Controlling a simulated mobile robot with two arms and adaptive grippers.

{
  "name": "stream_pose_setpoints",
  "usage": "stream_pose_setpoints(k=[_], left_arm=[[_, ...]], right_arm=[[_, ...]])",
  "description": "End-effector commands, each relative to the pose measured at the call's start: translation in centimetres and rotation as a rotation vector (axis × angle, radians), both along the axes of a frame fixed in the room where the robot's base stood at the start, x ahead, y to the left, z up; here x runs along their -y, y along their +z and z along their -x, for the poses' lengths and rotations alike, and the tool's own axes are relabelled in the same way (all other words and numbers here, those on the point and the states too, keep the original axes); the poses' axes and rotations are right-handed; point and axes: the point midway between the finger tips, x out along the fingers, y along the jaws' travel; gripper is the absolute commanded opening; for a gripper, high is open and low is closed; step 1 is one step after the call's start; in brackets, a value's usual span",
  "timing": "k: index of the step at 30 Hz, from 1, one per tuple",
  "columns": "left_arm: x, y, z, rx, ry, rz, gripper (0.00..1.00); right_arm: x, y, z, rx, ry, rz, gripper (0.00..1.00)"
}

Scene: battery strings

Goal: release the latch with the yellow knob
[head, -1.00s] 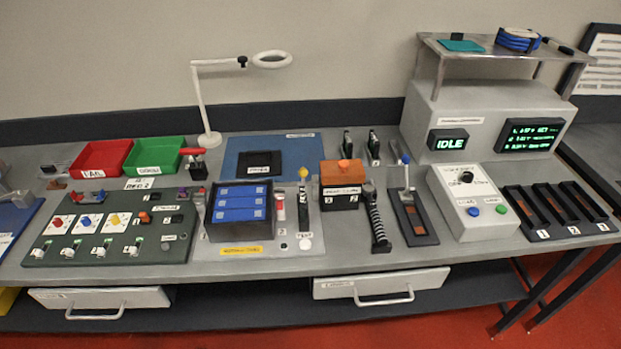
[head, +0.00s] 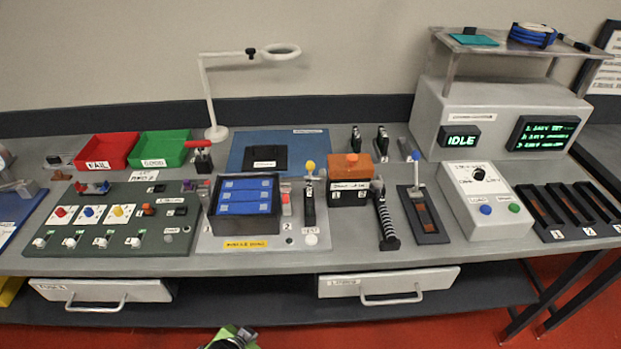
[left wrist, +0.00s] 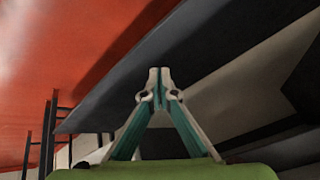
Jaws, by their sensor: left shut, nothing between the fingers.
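The yellow knob (head: 310,165) tops a dark upright latch lever (head: 309,202), just right of the tray holding blue battery blocks (head: 245,195) in the head view. The lever stands on a light panel beside a red-and-white part. A green and dark piece of my left gripper (head: 235,338) shows at the bottom edge of the head view, low in front of the bench and well away from the knob. In the left wrist view my left gripper (left wrist: 158,75) has its fingertips together and empty. My right gripper is in neither view.
The bench's dark lower shelf (head: 210,312) and two drawers, left (head: 100,290) and right (head: 390,283), lie in front. A lamp (head: 215,131) stands behind. An orange-topped box (head: 351,168) and a ribbed black handle (head: 386,222) are close right of the lever.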

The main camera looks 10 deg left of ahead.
Motion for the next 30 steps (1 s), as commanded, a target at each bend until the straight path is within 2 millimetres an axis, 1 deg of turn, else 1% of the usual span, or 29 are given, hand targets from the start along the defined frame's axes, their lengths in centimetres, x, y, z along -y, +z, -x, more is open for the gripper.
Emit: stream_pose_setpoints(k=[1,2,3,5,6,9,14,15,16,18,23,27,30], left_arm=[[0.2,2.3,-1.1,0.036,-0.011,-0.008,0.0],[0.3,3.6,-1.5,0.052,-0.014,-0.011,0.0],[0.5,5.3,-2.0,0.074,-0.019,-0.015,0.0],[0.7,7.8,-2.6,0.105,-0.026,-0.022,0.0],[0.8,9.4,-2.9,0.125,-0.031,-0.027,0.0],[1.1,12.9,-3.4,0.168,-0.037,-0.034,0.0],[1.5,17.6,-3.4,0.227,-0.048,-0.041,0.0],[1.6,19.0,-3.8,0.255,-0.06,-0.049,0.0],[1.6,20.4,-4.6,0.296,-0.081,-0.067,0.0],[1.8,22.4,-6.9,0.39,-0.145,-0.118,0.0],[2.7,26.1,-11.4,0.58,-0.295,-0.223,0.0],[4.3,29.9,-14.8,0.768,-0.477,-0.343,0.0],[5.8,32.3,-16.5,0.893,-0.633,-0.439,0.0]], right_arm=[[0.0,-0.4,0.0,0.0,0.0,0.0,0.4],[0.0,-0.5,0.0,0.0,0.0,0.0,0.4],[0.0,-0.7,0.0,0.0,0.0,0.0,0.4],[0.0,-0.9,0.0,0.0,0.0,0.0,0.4],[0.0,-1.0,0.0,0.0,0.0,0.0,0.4],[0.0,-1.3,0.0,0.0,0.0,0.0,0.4],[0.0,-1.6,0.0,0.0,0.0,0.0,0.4],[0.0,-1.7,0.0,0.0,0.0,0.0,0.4],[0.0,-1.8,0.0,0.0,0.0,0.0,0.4],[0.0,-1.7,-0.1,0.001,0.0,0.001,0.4],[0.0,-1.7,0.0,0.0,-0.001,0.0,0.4],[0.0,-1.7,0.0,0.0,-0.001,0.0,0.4],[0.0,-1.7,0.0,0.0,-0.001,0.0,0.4]])
